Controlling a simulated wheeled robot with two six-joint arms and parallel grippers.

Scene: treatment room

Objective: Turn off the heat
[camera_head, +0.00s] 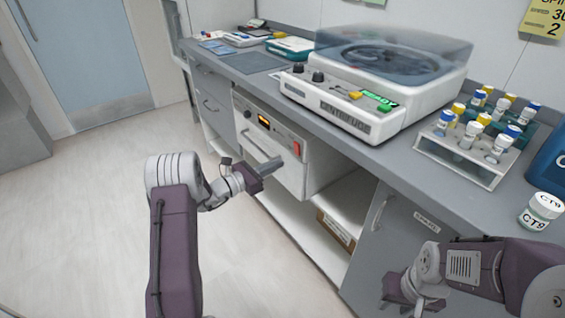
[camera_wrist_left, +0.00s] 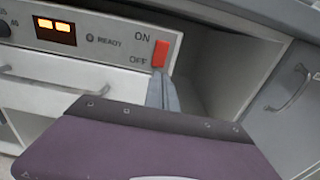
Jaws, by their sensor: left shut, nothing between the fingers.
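The heating unit (camera_head: 280,132) is set under the counter, with a lit orange display (camera_wrist_left: 55,30) and a READY label on its front. Its red rocker switch (camera_head: 297,148) sits at the panel's right end; in the left wrist view the switch (camera_wrist_left: 160,54) stands between the ON and OFF labels. My left gripper (camera_head: 274,162) is shut and empty. Its fingertips (camera_wrist_left: 163,80) are just below the switch's lower end in the wrist view; I cannot tell whether they touch. My right gripper (camera_head: 395,296) is low at the right, and its fingers are unclear.
A centrifuge (camera_head: 350,112) stands on the grey counter above the unit. A tube rack (camera_head: 458,160) and a lidded jar (camera_head: 540,212) stand to its right. An open shelf with a box (camera_head: 335,228) is below. The floor (camera_head: 85,225) at left is clear.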

